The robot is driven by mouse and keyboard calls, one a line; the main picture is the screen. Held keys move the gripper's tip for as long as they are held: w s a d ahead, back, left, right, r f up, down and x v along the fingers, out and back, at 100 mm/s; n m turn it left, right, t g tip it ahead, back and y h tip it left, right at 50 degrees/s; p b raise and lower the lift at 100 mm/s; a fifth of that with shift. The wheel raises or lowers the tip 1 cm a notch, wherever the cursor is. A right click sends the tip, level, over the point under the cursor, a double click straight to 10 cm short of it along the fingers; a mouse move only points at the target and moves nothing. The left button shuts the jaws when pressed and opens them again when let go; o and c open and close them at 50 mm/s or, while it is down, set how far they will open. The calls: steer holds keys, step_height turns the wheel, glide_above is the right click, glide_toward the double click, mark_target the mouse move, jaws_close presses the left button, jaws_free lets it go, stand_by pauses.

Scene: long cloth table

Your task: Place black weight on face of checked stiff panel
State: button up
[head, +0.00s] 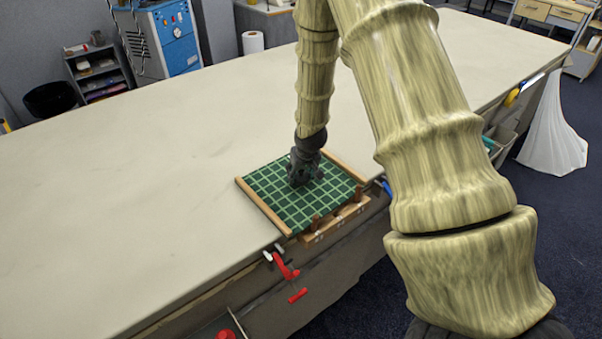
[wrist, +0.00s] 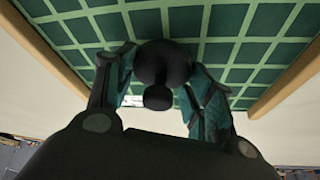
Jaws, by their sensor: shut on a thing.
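The checked stiff panel (head: 270,190) is dark green with pale lines and lies flat near the table's front edge, between wooden strips. It fills the upper part of the wrist view (wrist: 228,52). My gripper (head: 304,172) is over the middle of the panel, pointing down. In the wrist view its fingers are closed on both sides of the black weight (wrist: 166,62), a dark round body with a small knob. The weight is right at the panel's face; I cannot tell whether it touches. In the head view the gripper hides most of the weight.
Wooden strips (head: 263,206) run along the panel's sides, with small pegs (head: 315,221) at the front. A red clamp (head: 286,266) sits at the table edge. The pale cloth table (head: 130,190) is clear to the left. A paper roll (head: 253,42) stands behind the table.

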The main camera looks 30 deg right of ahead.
steer(key=shift+f, duration=0.45)
steer(key=o, duration=1.4)
steer(key=shift+f, duration=0.1)
steer(key=shift+c, duration=0.2)
steer(key=b+v, duration=0.2)
steer(key=v, duration=1)
steer(key=shift+b, duration=0.4)
steer(key=shift+s, duration=0.1)
steer(key=shift+a, duration=0.1)
